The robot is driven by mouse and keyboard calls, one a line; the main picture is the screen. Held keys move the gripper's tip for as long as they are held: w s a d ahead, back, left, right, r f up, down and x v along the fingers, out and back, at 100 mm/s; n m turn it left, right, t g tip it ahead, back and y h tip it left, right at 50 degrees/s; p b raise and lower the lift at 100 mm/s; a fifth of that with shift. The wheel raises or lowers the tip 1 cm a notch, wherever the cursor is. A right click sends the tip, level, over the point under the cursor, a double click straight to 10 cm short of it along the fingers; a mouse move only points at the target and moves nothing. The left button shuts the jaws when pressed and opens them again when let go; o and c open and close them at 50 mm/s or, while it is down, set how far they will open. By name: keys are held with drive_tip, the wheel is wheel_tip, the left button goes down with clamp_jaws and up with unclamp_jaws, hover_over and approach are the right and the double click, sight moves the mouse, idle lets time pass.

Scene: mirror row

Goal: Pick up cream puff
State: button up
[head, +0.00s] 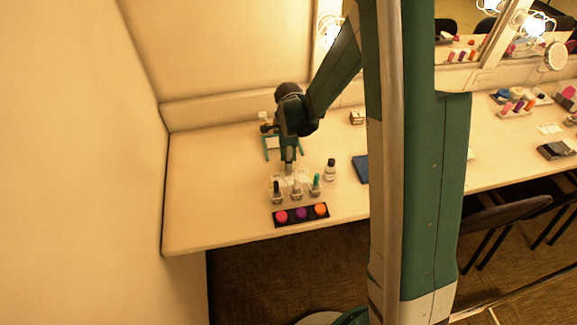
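I cannot make out a cream puff for certain; it is too small to tell or hidden by my arm. My gripper (290,168) points down over the near left part of the white table (215,190), just behind a group of small clear-based bottles (296,191). Its fingers are too small to tell whether they are open or shut, or whether anything is between them. A small pale object (275,143) shows beside the gripper, partly framed by teal parts; I cannot tell what it is.
A dark palette (301,216) with pink, purple and orange rounds lies in front of the bottles. A white bottle with a dark cap (330,170) and a blue flat item (361,168) are to the right. A small box (357,117) stands behind. The table's left side is clear.

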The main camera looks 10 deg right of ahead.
drive_tip(key=shift+c, duration=0.6)
drive_tip(key=c, duration=0.6)
drive_tip(key=shift+r+p, duration=0.8)
drive_tip(key=shift+r, duration=4.2)
